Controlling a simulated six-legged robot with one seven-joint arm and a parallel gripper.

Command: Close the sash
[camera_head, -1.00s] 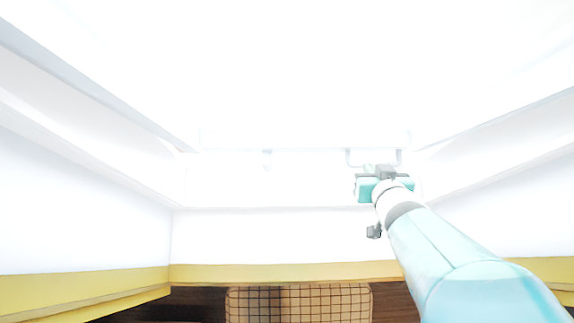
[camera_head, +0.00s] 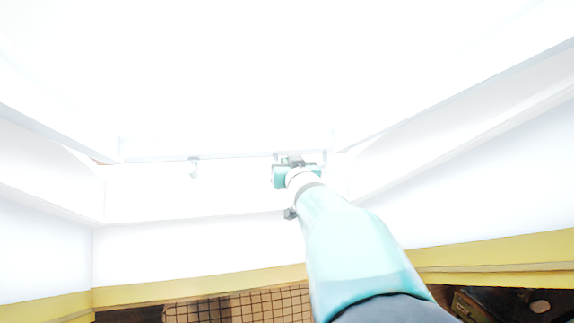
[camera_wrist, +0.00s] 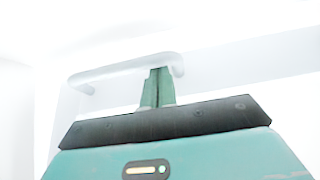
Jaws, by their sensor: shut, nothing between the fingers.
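The sash (camera_head: 150,158) is a white, overexposed window frame, and its lower rail shows as a faint line in the head view. A pale bar handle (camera_head: 325,156) sits on this rail. My gripper (camera_head: 289,158) is at the handle and covers most of it. In the wrist view the handle (camera_wrist: 120,67) is a white bar bent at both ends. My green fingers (camera_wrist: 157,88) are together, with nothing between them, near the bar's right end. I cannot tell whether they touch it. The glare hides how far the sash stands open.
White slanted recess walls (camera_head: 460,150) flank both sides. A yellow ledge (camera_head: 200,287) runs below, with a gridded brown surface (camera_head: 245,305) and dark items beneath it.

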